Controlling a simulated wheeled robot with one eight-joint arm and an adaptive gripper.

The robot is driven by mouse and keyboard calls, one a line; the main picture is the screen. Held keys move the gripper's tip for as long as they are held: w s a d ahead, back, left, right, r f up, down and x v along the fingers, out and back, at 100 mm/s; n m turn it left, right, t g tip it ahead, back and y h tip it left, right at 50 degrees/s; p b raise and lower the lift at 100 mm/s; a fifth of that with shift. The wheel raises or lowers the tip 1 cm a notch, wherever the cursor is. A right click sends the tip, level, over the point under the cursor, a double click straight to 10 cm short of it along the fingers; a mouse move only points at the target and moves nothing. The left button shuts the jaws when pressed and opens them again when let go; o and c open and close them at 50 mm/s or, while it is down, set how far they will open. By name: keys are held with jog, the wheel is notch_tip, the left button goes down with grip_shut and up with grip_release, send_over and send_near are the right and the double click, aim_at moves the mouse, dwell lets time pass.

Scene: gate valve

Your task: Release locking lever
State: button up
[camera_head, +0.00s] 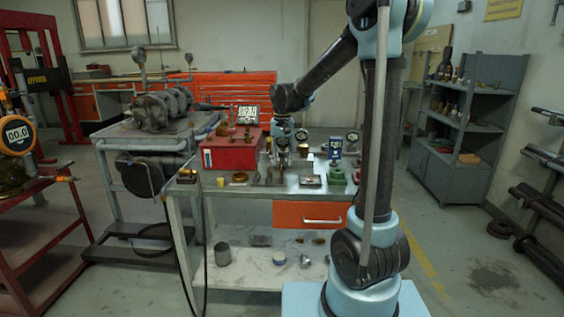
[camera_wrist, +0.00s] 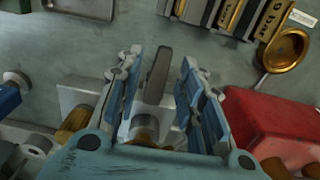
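The locking lever appears to be the grey, round-ended bar (camera_wrist: 158,74) in the middle of the wrist view. It lies between the two fingers of my gripper (camera_wrist: 160,68), with a visible gap on each side. The fingers are spread and have blue pads. Below the bar is a pale metal body (camera_wrist: 150,118) with a brass part, partly hidden by my gripper. In the head view my gripper (camera_head: 282,146) is low over the workbench, pointing down. The lever is too small and hidden to make out there.
The grey workbench (camera_head: 250,188) is crowded. A red box (camera_head: 230,152) stands left of my gripper, and shows at right in the wrist view (camera_wrist: 268,125). A brass dish (camera_wrist: 287,48) and metal blocks (camera_wrist: 225,14) lie nearby. A blue device (camera_head: 335,147) stands to the right.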

aim_at(283, 163)
notch_tip(283, 163, up, 11)
dwell(0.4)
jog(key=shift+d, duration=0.1)
jog(key=s+d+f, duration=0.2)
jog(key=s+d, duration=0.7)
jog(key=s+d+f+t, duration=0.1)
jog(key=s+d+f, duration=0.4)
jog(key=s+f, duration=0.4)
jog(key=s+d+f+t, duration=0.1)
jog(key=s+d+f, duration=0.5)
jog(key=s+f, duration=0.3)
jog(key=s, duration=0.4)
jog(key=shift+d, duration=0.15)
jog(key=shift+w+f, duration=0.25)
jog(key=shift+w, duration=0.15)
